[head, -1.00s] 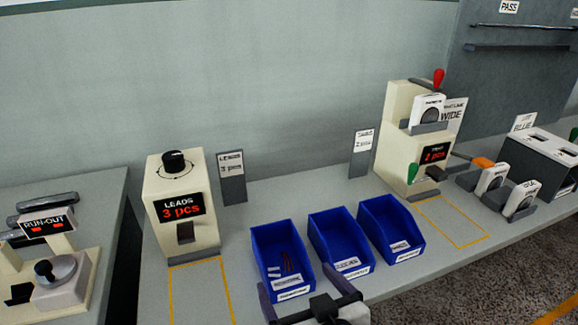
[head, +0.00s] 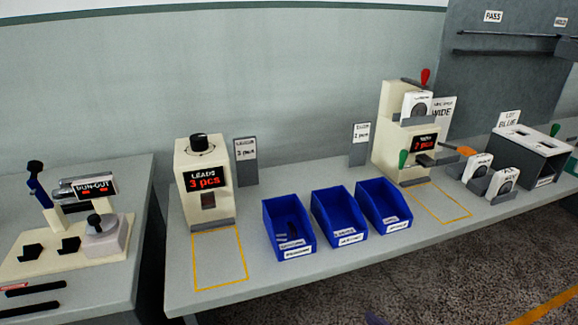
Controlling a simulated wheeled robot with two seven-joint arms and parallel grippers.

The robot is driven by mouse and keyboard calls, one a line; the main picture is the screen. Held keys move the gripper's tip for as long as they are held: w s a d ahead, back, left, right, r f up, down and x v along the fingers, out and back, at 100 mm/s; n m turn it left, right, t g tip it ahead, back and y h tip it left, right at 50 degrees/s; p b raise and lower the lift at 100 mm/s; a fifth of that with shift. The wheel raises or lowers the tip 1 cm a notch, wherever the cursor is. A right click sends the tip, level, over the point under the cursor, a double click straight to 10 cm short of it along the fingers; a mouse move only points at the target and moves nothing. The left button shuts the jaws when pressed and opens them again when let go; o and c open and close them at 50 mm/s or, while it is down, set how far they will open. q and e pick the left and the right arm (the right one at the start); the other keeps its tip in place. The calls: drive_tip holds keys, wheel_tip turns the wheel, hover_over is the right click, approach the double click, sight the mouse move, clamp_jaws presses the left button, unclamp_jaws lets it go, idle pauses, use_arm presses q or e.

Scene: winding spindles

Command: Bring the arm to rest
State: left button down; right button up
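Only a small dark sliver, probably a fingertip of my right gripper (head: 375,318), shows at the bottom edge of the head view, below and apart from the bins. The rest of that gripper is out of frame, so its opening cannot be seen. My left gripper is not in view. Three blue bins stand in a row on the bench: the left bin (head: 275,218) has a few small pieces in it, and the middle bin (head: 325,208) and right bin (head: 370,196) show no clear contents.
A cream LEADS machine (head: 185,214) reads 3 pcs, with an empty yellow outline before it. A second cream machine (head: 390,124) and a grey box (head: 545,153) stand right. A run-out tester (head: 112,238) is on the left bench (head: 140,178). The bench front is clear.

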drive_tip(key=s+d+f+g+h, duration=0.1)
drive_tip(key=s+d+f+g, duration=0.2)
drive_tip(key=s+d, duration=0.45)
drive_tip(key=s+d+f+g+h, duration=0.1)
drive_tip(key=s+d+f+g, duration=0.35)
drive_tip(key=s, duration=0.65)
drive_tip(key=w+a+f+t+y, duration=0.1)
drive_tip(key=w+a+f+t, duration=0.1)
drive_tip(key=f, duration=0.3)
drive_tip(key=w+a+f+t+y, duration=0.1)
drive_tip(key=a+f+t, duration=0.1)
drive_tip(key=f, duration=0.4)
drive_tip(key=shift+w+a+f+t, duration=0.25)
drive_tip(key=shift+w+t, duration=0.1)
drive_tip(key=shift+t, duration=0.3)
